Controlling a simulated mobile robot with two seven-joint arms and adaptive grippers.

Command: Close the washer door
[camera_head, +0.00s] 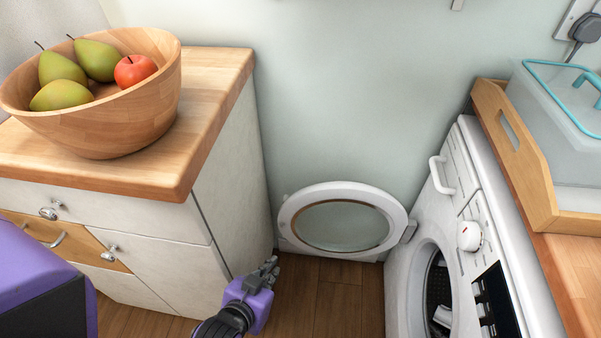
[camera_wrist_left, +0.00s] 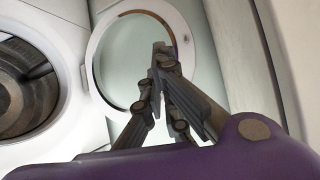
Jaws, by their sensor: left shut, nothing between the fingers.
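The white washer (camera_head: 465,225) stands at the right, its round drum opening uncovered. Its round door (camera_head: 340,218), a white ring with glass in the middle, is swung wide open and stands out from the hinge at the washer's far side, near the wall. My left gripper (camera_head: 271,268) is low in front of the cabinet, a little left of and nearer than the door. Its fingers are shut and empty. In the left wrist view the fingers (camera_wrist_left: 162,55) overlap the door ring (camera_wrist_left: 100,60), with the drum opening (camera_wrist_left: 25,90) at the left; I cannot tell whether they touch the door. My right gripper does not show.
A cabinet (camera_head: 235,180) with a wooden top stands at the left, close beside my left gripper. A bowl (camera_head: 110,125) of pears and an apple sits on it. A wooden tray (camera_head: 535,185) with a clear box is at the right. Bare floor (camera_head: 335,300) lies between cabinet and washer.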

